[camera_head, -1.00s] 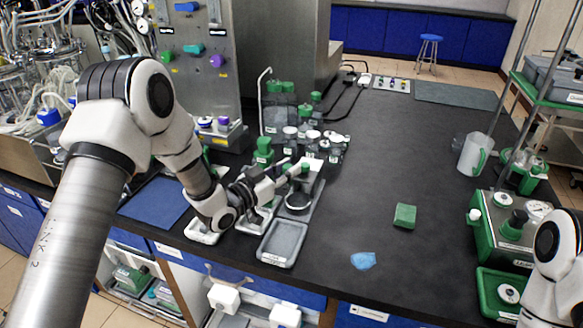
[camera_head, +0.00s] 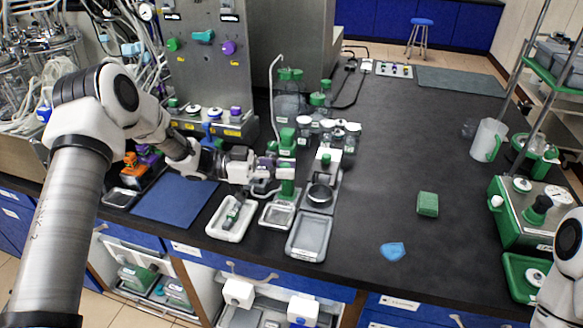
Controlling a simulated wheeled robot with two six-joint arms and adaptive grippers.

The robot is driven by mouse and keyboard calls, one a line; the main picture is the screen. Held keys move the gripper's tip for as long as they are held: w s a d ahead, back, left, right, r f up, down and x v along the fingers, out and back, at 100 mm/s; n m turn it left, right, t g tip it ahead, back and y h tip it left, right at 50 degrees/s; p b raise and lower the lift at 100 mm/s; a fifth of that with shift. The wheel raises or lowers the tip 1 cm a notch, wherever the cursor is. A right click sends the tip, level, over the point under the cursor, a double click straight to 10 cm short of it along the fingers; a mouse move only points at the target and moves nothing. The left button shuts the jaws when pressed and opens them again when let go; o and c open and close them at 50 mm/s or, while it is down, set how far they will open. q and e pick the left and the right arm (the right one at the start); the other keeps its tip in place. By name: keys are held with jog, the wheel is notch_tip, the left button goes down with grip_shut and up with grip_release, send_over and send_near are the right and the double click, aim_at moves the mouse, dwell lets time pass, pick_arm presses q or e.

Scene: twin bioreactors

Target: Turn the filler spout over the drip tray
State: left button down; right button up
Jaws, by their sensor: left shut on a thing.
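The green-capped filler (camera_head: 288,141) stands near the bench's front edge, with a green column (camera_head: 288,189) below its head. My left gripper (camera_head: 283,171) reaches it from the left, roughly level, and is shut on a part at its head that looks like the spout. The fingers and wrist hide most of that part. A small tray with a metal-looking top (camera_head: 277,214) lies just below and in front of the column. A larger grey tray (camera_head: 310,236) lies to its right, nearer the edge. I cannot tell which is the drip tray. My right gripper is out of view.
A white tray with a green-ended tool (camera_head: 231,218) lies left of the filler. A black round dish (camera_head: 320,194) sits on a stand to the right. Several lidded jars (camera_head: 330,133) stand behind. A green block (camera_head: 428,204) and blue cloth (camera_head: 393,251) lie on open bench.

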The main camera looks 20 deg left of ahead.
pick_arm(q)
jog(key=shift+s+a+f+m+g+h+b, duration=0.1)
jog(key=shift+a+f+m+g+h+b, duration=0.1)
jog(key=shift+a+m+g, duration=0.5)
jog(key=shift+s+a+f+m+g+h+b, duration=0.15)
jog(key=shift+m+g, duration=0.35)
jog(key=shift+g, duration=0.6)
jog(key=shift+d+r, duration=0.1)
jog(key=c, duration=0.9)
grip_release()
jog(key=shift+c, duration=0.2)
jog(key=shift+w+r, duration=0.1)
jog(key=shift+w, duration=0.05)
jog(key=s+a, duration=0.1)
jog(key=a, duration=1.1)
